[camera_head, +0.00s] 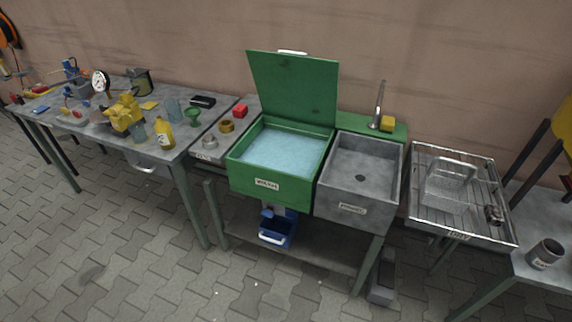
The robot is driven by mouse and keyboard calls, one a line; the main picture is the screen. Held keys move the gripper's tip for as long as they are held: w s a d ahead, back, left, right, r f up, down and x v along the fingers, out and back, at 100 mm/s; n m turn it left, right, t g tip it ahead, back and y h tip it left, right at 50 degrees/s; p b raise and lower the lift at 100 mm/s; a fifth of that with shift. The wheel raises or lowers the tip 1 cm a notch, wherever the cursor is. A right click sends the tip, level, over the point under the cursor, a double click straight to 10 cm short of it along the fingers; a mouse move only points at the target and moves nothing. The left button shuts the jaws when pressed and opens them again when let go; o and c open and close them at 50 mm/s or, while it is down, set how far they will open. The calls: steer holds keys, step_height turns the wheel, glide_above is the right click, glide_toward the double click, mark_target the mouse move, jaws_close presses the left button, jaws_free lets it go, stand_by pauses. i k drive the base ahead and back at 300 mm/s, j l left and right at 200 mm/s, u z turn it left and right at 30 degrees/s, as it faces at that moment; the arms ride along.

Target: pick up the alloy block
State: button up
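I cannot tell for certain which thing is the alloy block. A small red cube (240,111) sits on the grey surface left of the green basin. A small yellow block (387,123) sits on the green ledge behind the grey sink. A large pale grey metal piece (450,182) with an arched shape stands on the wire rack at the right. A small dark metal part (494,215) lies at that rack's front right. My gripper is not in view.
A green basin (258,180) of bluish liquid has its lid raised. An empty grey sink (341,195) adjoins it. A cluttered workbench (60,111) stands left; a dark cup (544,254) sits on the right table. A blue bin (277,228) is below. The paved floor in front is clear.

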mark_target(492, 213)
steer(key=k+l, duration=0.15)
steer(key=l, duration=0.25)
steer(key=k+l+z, duration=0.1)
steer(key=l, duration=0.25)
steer(key=k+l, duration=0.2)
steer(key=l, duration=0.2)
